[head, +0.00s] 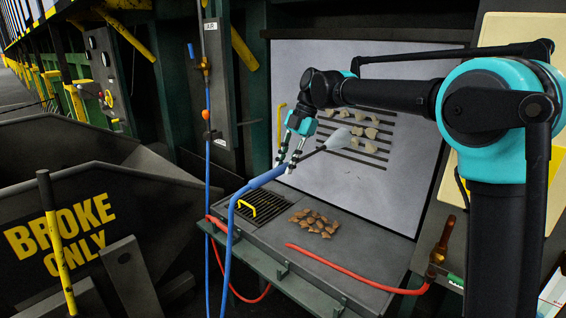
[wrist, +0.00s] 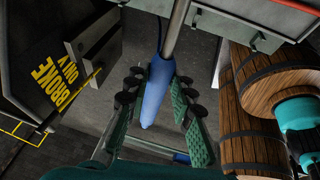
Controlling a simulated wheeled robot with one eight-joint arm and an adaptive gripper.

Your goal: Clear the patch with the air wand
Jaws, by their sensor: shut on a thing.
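My gripper (head: 288,163) is shut on the air wand. The wand's blue handle (wrist: 160,88) shows between the green-padded fingers (wrist: 158,102) in the wrist view, with its metal tube running away from it. In the head view the wand's pale flared nozzle (head: 338,139) points right, in front of the upright grey panel (head: 300,80). The likely patch is the slotted area (head: 375,155) of this panel, where several beige scraps (head: 357,131) sit on dark slots. The nozzle overlaps its left part in the picture; I cannot tell the distance.
A pile of brown pieces (head: 315,222) lies on the bench (head: 345,247) beside a dark grate (head: 255,207) with a yellow handle. A blue hose (head: 227,250) hangs from the wand. A red hose (head: 350,270) crosses the bench. A "BROKE ONLY" bin (head: 100,245) stands left.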

